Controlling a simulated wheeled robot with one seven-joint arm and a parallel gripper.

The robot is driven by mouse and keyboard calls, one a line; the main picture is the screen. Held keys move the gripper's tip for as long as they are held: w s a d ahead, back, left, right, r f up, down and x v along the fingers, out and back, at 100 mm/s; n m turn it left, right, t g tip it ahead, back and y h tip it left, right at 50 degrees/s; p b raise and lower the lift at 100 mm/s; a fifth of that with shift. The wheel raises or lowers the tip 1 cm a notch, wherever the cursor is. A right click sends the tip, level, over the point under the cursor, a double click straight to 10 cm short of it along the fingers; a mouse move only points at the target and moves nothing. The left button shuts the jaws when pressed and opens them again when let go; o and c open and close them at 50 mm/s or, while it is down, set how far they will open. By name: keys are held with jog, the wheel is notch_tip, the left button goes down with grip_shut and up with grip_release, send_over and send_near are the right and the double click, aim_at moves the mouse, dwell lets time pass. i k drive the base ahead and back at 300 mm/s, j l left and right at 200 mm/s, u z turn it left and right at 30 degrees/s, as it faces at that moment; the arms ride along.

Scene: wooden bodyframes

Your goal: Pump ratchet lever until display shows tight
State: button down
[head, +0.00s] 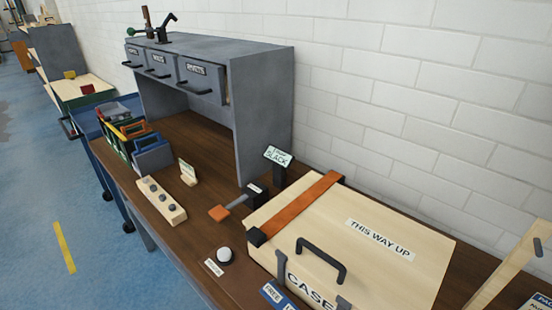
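The case is marked "THIS WAY UP" and "CASE" and has a dark handle. My gripper is not in view.
A white round knob (224,254) with a label stands in front of the case. A pegged wooden block (161,200) and a small sign (188,172) stand to the left. A grey drawer unit (265,105) rises behind. A pale wooden frame (510,265) stands at right.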

aim_at(220, 213)
jog(key=i+j, duration=0.1)
jog(key=j, duration=0.4)
jog(key=i+j, duration=0.15)
jog(key=j, duration=0.35)
jog(key=i+j, duration=0.1)
jog(key=j, duration=0.4)
jog(key=i+j, duration=0.1)
jog(key=j, duration=0.35)
jog(key=i+j+z, duration=0.1)
jog(key=j, duration=0.4)
jog(key=i+j, duration=0.1)
jog(key=j, duration=0.4)
jog(key=i+j, duration=0.1)
jog(key=j, duration=0.4)
